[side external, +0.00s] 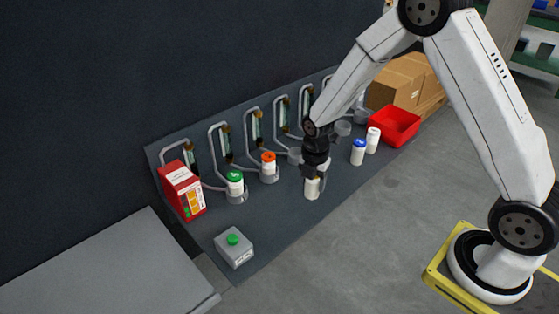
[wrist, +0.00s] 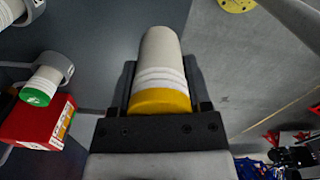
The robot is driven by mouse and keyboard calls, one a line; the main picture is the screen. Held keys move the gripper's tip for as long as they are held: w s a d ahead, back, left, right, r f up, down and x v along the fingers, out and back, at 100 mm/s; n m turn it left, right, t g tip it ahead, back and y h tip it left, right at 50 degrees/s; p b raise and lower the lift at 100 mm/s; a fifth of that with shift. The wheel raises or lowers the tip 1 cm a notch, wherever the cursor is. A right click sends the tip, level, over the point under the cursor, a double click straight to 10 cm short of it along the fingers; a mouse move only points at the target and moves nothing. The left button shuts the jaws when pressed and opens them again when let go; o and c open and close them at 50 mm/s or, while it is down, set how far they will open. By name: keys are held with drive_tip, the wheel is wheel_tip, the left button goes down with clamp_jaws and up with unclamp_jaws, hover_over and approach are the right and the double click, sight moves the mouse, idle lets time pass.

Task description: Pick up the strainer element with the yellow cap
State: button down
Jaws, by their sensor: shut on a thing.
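The strainer element with the yellow cap (wrist: 160,100) is a pale, ribbed cylinder in the wrist view, with its yellow cap close to the gripper body. My gripper (wrist: 160,85) has a dark finger on each side of it and is shut on it. In the side external view my gripper (side external: 315,172) points down over the dark panel with the pale strainer body (side external: 312,189) below it. The cap is hidden by the fingers there. I cannot tell whether the strainer's lower end touches the panel.
Green-capped (side external: 235,184) and orange-capped (side external: 268,164) elements stand in holders to the left. Blue-capped (side external: 358,152) and white-capped (side external: 373,140) elements stand to the right, before a red bin (side external: 395,125). A red box (side external: 183,190) and a grey green-button box (side external: 234,247) are at left.

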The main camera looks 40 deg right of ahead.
drive_tip(key=s+r, duration=0.6)
drive_tip(key=s, duration=0.4)
drive_tip(key=shift+s+a, duration=0.25)
drive_tip(key=shift+s, duration=0.1)
idle(0.3)
drive_tip(key=w+d, duration=0.4)
drive_tip(key=w, duration=0.6)
drive_tip(key=w+d+f, duration=0.1)
drive_tip(key=w+d, duration=0.4)
drive_tip(key=w, duration=0.4)
drive_tip(key=w+d+f, duration=0.1)
drive_tip(key=w+d, duration=0.4)
drive_tip(key=w, duration=0.5)
drive_tip(key=shift+w+d, duration=0.2)
drive_tip(key=shift+w, duration=0.15)
drive_tip(key=shift+f, duration=0.1)
